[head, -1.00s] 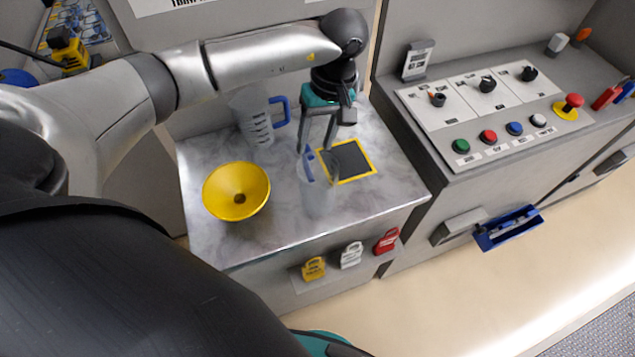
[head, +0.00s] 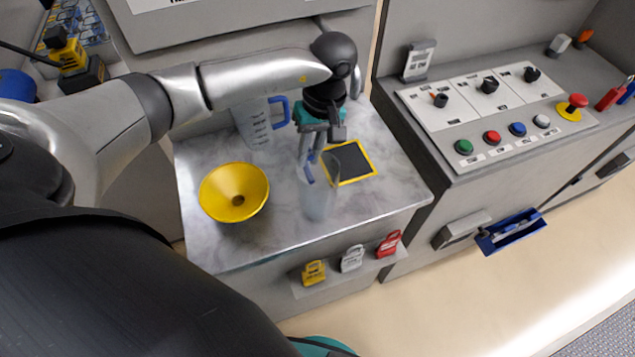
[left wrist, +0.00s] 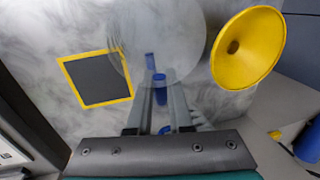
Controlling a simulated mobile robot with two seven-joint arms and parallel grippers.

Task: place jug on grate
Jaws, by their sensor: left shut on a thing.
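The clear jug (head: 319,200) with a blue handle is at the middle of the marble worktop, just left of and in front of the grate. My left gripper (head: 308,165) is above it, pointing down, with its fingers shut on the blue handle. In the left wrist view the jug's clear round body (left wrist: 185,35) shows beyond the fingertips (left wrist: 160,85). I cannot tell whether its base touches the worktop. The grate (head: 350,162) is a dark square with a yellow border, also in the left wrist view (left wrist: 97,80), with nothing standing on it. My right gripper is not visible.
A yellow funnel (head: 236,192) stands left of the jug. A second clear jug (head: 254,125) with a blue handle is at the back. A control panel (head: 490,110) with buttons is on the right. Padlocks (head: 351,258) hang on the worktop's front.

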